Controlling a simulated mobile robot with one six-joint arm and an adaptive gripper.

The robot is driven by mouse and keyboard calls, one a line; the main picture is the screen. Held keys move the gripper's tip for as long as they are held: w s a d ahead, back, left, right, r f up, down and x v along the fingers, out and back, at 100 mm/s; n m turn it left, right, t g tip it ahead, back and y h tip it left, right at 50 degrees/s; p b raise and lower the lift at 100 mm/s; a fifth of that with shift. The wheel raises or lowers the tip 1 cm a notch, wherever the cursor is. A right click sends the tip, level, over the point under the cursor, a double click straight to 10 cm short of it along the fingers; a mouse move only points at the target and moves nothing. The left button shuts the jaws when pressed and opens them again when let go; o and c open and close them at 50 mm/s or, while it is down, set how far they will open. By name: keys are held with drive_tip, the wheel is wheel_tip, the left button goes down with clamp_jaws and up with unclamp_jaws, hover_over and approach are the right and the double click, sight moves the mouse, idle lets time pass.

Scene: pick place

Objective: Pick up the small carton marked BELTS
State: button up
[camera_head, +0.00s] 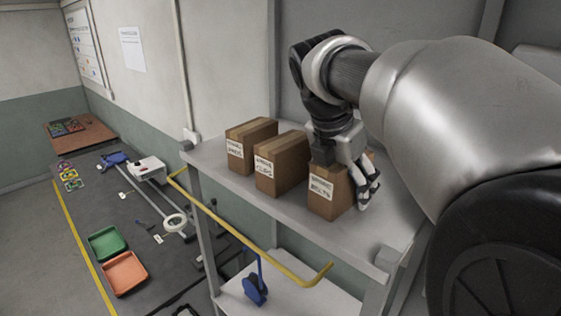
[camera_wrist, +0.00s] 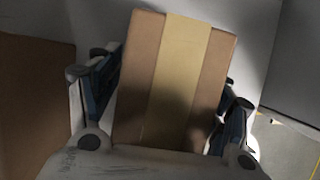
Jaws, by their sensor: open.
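The small carton marked BELTS (camera_head: 322,192) is a brown box with a white label. It is the rightmost of three cartons on the grey shelf (camera_head: 370,252). My gripper (camera_head: 364,184) is lowered over this carton, with a finger along its right side in the head view. In the wrist view, the top of the carton (camera_wrist: 178,80), with a pale tape strip, lies between the two blue-padded fingers (camera_wrist: 166,105). The fingers are open, one on either side. The lower part of the carton is hidden in the wrist view.
Two similar labelled cartons, one in the middle (camera_head: 281,162) and one at left (camera_head: 249,144), stand beside it on the shelf. A yellow rail (camera_head: 250,243) runs below the shelf front.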

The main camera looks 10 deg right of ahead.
drive_tip(key=shift+f, duration=0.25)
idle(0.3)
drive_tip(key=shift+c, duration=0.3)
drive_tip(key=shift+s, duration=0.2)
drive_tip(key=c, duration=1.2)
